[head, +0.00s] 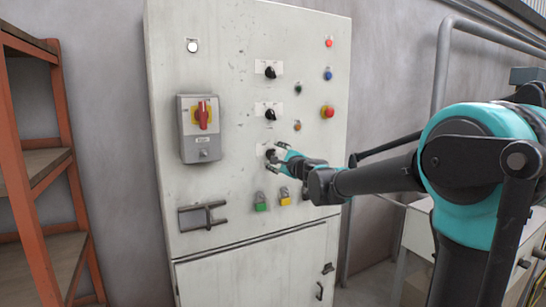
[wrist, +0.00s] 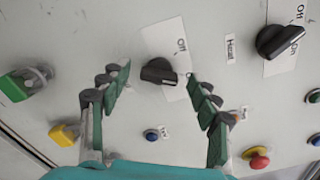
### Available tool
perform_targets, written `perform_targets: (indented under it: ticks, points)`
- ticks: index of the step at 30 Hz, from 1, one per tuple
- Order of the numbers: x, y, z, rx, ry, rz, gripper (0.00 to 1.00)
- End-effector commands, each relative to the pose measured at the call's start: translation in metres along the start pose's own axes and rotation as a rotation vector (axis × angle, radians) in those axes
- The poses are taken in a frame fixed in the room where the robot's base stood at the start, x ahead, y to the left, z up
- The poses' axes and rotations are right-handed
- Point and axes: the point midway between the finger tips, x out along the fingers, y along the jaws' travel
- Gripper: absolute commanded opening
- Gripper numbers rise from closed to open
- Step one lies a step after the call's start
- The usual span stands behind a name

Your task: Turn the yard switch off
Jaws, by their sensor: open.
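The switch between my fingers is a black rotary knob (wrist: 158,71) on a white plate, the lowest of three knobs on the pale cabinet (head: 235,60). My gripper (wrist: 158,76) is open, with one finger on each side of the knob and visible gaps between. In the head view my gripper (head: 276,153) is at the cabinet face and partly hides this knob.
Similar knobs sit above, the middle (head: 270,115) and the top (head: 270,72). A red-handled isolator (head: 203,114) is left. Green (head: 260,203) and yellow (head: 285,197) padlocks hang below. A red mushroom button (head: 327,112) is right. An orange shelf rack (head: 75,160) stands far left.

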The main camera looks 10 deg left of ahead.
Motion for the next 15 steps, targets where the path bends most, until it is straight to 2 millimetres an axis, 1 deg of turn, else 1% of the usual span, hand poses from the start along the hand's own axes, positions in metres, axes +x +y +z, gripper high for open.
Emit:
perform_targets:
  ticks: [1,6,14,15]
  points:
    - [0.0052,0.0002,0.0002,0.0,-0.001,0.0,0.62]
    - [0.0132,0.0002,0.0,0.0,0.0,0.0,0.62]
    - [0.0139,0.0001,-0.0001,0.0,0.0,0.0,0.62]
    - [0.0139,0.0001,-0.0001,0.0,0.0,0.0,0.6]
